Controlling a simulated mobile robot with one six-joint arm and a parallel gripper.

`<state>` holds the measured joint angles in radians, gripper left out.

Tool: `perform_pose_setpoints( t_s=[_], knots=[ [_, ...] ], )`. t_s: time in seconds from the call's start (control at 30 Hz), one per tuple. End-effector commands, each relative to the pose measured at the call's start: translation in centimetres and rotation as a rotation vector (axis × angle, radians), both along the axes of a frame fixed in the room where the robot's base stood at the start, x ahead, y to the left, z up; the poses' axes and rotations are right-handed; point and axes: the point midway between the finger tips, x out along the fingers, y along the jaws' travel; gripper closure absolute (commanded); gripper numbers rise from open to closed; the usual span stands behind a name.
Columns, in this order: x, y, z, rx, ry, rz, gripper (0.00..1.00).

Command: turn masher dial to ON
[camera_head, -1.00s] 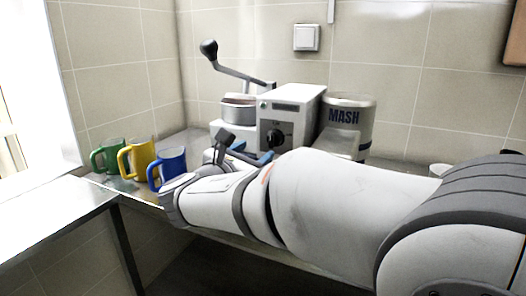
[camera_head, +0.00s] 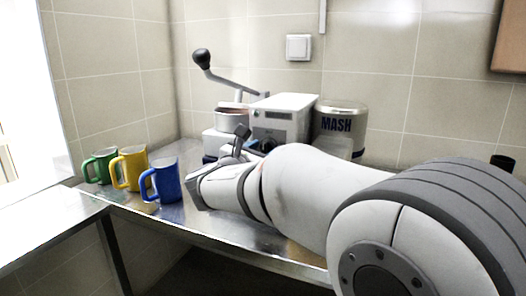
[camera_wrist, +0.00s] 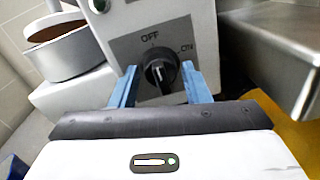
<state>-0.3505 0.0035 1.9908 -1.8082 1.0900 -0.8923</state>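The masher (camera_head: 283,118) is a white-grey box machine with a lever. Its black dial (camera_wrist: 160,70) sits on a grey panel, with OFF printed above it and ON to its upper right. I cannot clearly tell which label the dial points at. My gripper (camera_wrist: 160,78) is open, with one blue finger on each side of the dial. The fingertips are close to the panel; whether they touch the dial is not clear.
A grey MASH container (camera_head: 340,124) stands right of the masher. A pot (camera_head: 232,117) sits to its left, below the lever (camera_head: 225,75). Green (camera_head: 102,168), yellow (camera_head: 131,166) and blue (camera_head: 166,183) mugs stand on the metal counter (camera_head: 225,235) at left, near my wrist.

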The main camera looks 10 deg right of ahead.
Motion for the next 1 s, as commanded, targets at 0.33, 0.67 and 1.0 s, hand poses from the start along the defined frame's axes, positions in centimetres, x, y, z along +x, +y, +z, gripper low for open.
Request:
perform_pose_setpoints(
  t_s=[0.33,0.67,1.0],
  knots=[
    [-0.02,-0.05,-0.01,0.000,0.000,-0.001,0.86],
    [-0.03,-0.24,-0.12,0.027,-0.021,-0.005,0.90],
    [-0.06,-0.30,-0.40,0.198,-0.146,-0.005,0.90]
  ],
)
